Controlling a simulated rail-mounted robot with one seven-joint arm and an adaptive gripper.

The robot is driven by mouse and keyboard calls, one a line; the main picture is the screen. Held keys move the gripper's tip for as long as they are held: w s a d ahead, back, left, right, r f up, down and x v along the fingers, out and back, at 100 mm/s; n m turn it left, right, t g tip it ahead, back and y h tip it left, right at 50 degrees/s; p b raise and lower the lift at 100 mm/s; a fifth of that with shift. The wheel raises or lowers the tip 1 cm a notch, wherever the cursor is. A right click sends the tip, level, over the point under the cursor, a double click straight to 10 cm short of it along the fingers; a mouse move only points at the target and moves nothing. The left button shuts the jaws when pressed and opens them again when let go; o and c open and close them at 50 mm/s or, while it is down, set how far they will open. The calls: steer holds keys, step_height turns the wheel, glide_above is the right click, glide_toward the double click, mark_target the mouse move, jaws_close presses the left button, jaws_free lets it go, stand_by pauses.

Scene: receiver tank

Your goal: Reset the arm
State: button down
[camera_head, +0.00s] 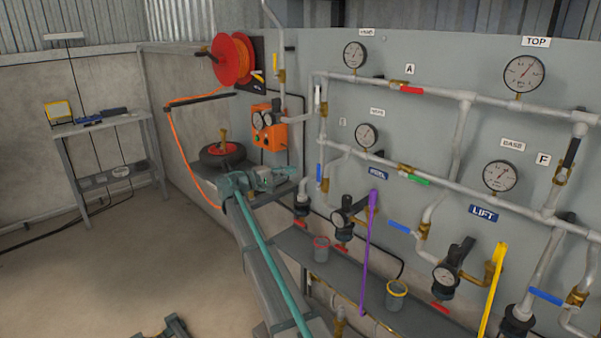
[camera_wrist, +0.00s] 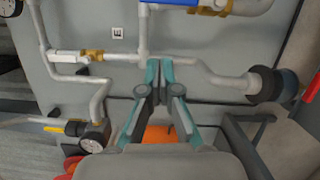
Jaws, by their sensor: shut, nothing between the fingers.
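My gripper (camera_wrist: 160,64) shows in the wrist view as two teal fingers, shut with their tips close together and nothing between them. A grey pipe runs just beyond the tips in the picture; I cannot tell whether they touch it. In the head view my arm reaches up from the bottom centre, and my gripper (camera_head: 286,175) appears at its end, in front of the grey pipe panel (camera_head: 440,140) and below the orange box (camera_head: 268,130). The fingertips are too small there to make out.
Pipes, gauges (camera_head: 524,73) and coloured valve handles, including a red one (camera_head: 411,90), crowd the panel. A grey shelf (camera_head: 345,269) with a grey cup (camera_head: 396,296) runs below. A small table (camera_head: 98,125) stands at left. The left floor is mostly open.

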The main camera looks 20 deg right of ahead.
steer(key=a, duration=0.5)
steer(key=s+a+f+y, duration=0.1)
steer(key=s+f+y, duration=0.3)
steer(key=f, duration=0.8)
steer(key=s+a+f+y, duration=0.1)
steer(key=s+f+y, duration=0.25)
steer(key=f, duration=0.75)
steer(key=s+a+f+g+y, duration=0.1)
steer(key=s+a+f+y, duration=0.1)
steer(key=s+f, duration=0.8)
steer(key=s+a+f+g+y, duration=0.1)
steer(key=s+a+f+y, duration=0.15)
steer(key=s+f, duration=0.75)
steer(key=s+a+f+m+g+y+p, duration=0.1)
steer(key=s+a+f+g+y, duration=0.25)
steer(key=s+f, duration=1.1)
steer(key=s+a+f+m+g+y, duration=0.1)
steer(key=s+g, duration=0.1)
steer(key=s, duration=1.2)
steer(key=s+a+f+g+y+p, duration=0.1)
steer(key=s+f+g, duration=0.1)
steer(key=s, duration=1.1)
steer(key=shift+s+a+f+m+y, duration=0.2)
steer(key=shift+s+a+m+y, duration=0.05)
steer(key=shift+s+m+y, duration=0.15)
